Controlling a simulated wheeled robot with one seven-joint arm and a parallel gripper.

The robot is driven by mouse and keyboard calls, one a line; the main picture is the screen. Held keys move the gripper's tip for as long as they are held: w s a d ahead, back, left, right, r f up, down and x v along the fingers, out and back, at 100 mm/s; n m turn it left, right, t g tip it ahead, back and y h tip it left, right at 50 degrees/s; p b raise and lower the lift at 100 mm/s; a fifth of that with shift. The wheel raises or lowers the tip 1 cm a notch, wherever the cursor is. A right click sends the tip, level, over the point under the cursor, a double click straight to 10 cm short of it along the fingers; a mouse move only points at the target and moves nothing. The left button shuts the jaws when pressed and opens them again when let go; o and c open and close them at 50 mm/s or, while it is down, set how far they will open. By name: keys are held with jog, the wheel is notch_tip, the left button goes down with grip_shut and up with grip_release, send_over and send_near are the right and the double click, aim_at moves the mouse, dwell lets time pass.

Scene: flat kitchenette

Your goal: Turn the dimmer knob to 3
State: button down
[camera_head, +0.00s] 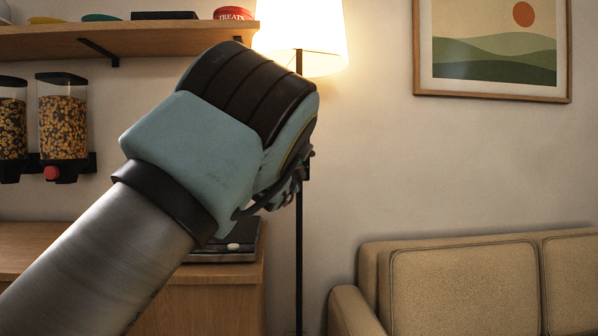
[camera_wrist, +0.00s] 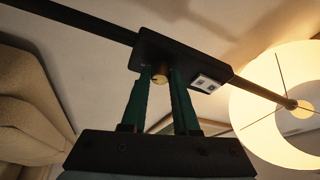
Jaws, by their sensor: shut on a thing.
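The dimmer knob (camera_wrist: 160,82) is a small brass-coloured knob on a black box (camera_wrist: 182,58) fixed to the dark lamp pole (camera_wrist: 90,20). In the wrist view my gripper (camera_wrist: 160,76) is shut on the knob, one green finger on each side of it. A small white label (camera_wrist: 206,84) with dark marks sits on the box beside the knob; its marks are too small to read. The lit floor lamp's shade (camera_head: 310,35) and pole (camera_head: 299,255) show there.
A tan sofa (camera_head: 465,290) stands to the right, a wooden counter (camera_head: 215,295) with a dark flat device (camera_head: 238,243) to the left. Above are a wooden shelf (camera_head: 60,42) and cereal dispensers (camera_head: 63,125). A framed picture (camera_head: 492,45) hangs at right.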

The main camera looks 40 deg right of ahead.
dwell(0.3)
jog(key=c, duration=0.7)
grip_release()
jog(key=shift+o, duration=0.2)
jog(key=shift+a, duration=0.1)
jog(key=b+v, duration=0.1)
jog(key=v, duration=0.9)
jog(key=shift+s+a, duration=0.25)
jog(key=shift+f, duration=0.1)
